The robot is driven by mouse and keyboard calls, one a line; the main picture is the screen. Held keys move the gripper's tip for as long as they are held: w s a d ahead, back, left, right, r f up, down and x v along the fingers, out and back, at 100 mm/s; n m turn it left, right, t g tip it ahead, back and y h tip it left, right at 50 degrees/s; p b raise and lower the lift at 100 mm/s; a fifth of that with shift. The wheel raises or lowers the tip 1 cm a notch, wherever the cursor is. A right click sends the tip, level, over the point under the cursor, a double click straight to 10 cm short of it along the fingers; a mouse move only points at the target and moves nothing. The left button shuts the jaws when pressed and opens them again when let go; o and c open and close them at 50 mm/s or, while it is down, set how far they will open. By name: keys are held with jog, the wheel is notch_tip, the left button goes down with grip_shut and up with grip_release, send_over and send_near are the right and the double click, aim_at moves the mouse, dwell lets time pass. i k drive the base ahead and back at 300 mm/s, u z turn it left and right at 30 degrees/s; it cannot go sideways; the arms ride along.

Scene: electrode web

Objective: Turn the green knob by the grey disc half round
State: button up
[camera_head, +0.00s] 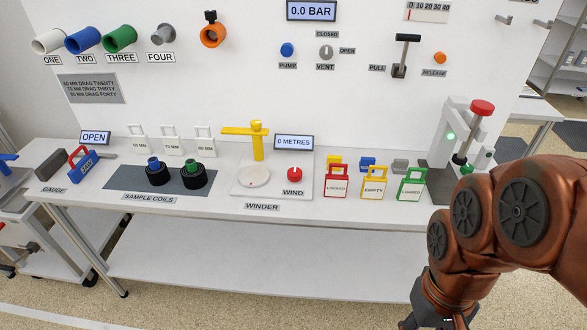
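The pale grey disc (254,176) lies flat on the winder plate (240,190), below a yellow arm on a post (258,141). The knob beside the disc, labelled WIND, is red (294,174), not green; it has a small pale mark on top. I see no green knob beside the disc. A small green part (463,170) shows at the foot of the press at right. My gripper (430,320) hangs low at the bottom edge, in front of the bench and well right of the disc and knob. Its fingertips are not clearly visible.
Sample coils (194,175) stand left of the winder. Red, yellow and green framed tags (337,182) stand right of it. The press (452,140) with a red top is farther right, partly behind my arm. The bench front strip (300,207) is clear.

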aim_at(467, 169)
jog(key=z, duration=2.35)
jog(key=i, duration=1.55)
jog(key=u, duration=3.55)
